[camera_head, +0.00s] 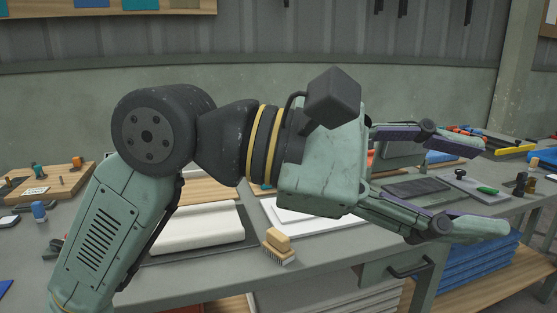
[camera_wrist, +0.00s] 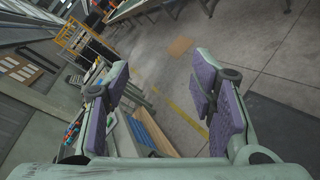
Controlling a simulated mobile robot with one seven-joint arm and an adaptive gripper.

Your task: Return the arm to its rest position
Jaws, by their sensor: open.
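My gripper (camera_head: 478,187) reaches from the left across the middle of the head view, above the workbench. Its green fingers with purple pads are spread wide apart, with nothing between them. In the wrist view my gripper (camera_wrist: 160,100) is also open and empty, with the floor visible between the pads. My arm bends at a dark round joint on the left of the head view. The arm and gripper hide part of the bench behind them.
Blue stacked material (camera_head: 478,262) lies on a lower shelf. Open floor (camera_wrist: 180,75) with a yellow line shows in the wrist view.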

